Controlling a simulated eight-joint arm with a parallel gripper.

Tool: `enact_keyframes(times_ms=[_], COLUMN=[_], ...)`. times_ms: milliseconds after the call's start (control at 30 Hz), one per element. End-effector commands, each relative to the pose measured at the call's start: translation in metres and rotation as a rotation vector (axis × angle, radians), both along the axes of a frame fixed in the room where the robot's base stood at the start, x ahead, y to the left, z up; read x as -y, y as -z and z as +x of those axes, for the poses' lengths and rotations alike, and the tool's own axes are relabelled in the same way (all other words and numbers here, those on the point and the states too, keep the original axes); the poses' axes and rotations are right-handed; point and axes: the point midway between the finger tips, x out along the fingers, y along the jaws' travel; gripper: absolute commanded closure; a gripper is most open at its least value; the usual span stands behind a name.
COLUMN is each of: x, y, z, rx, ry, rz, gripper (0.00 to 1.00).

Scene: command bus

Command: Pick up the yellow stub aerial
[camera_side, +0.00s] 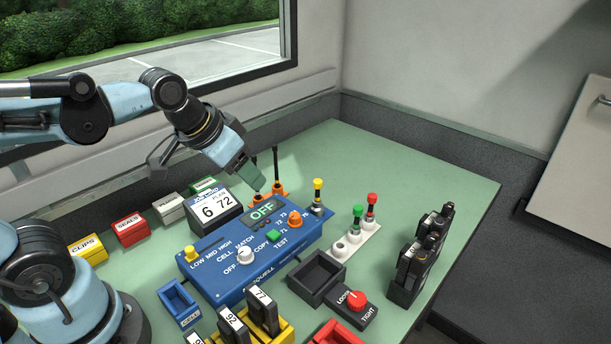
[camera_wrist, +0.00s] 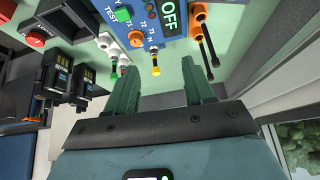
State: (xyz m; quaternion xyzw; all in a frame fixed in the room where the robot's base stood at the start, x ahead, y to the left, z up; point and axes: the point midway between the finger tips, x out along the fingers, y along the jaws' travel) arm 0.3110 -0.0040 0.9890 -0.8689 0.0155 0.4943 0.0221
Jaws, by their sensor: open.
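Two tall black aerials on orange bases (camera_side: 276,170) stand close behind my gripper. A white rack (camera_side: 350,247) holds green (camera_side: 357,214) and red (camera_side: 371,203) stub aerials to the right. Black radios (camera_side: 415,262) stand farther right. The table's back right is clear.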

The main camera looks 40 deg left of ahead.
Motion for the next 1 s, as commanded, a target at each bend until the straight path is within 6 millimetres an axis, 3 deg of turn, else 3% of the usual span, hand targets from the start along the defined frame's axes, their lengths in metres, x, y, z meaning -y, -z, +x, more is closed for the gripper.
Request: enact_keyframes(times_ms=[200, 400, 700, 1000], x=[0.008, 0.017, 0.032, 0.041], y=[-0.022, -0.027, -0.012, 0.005], z=[0.044, 0.083, 0.138, 0.159], rx=[-0.135, -0.259, -0.437, -0.524], ry=[0.082, 0.158, 0.272, 0.329], rz=[0.037, 0.067, 0.101, 0.114], gripper=[0.47, 0.47, 0.47, 0.47])
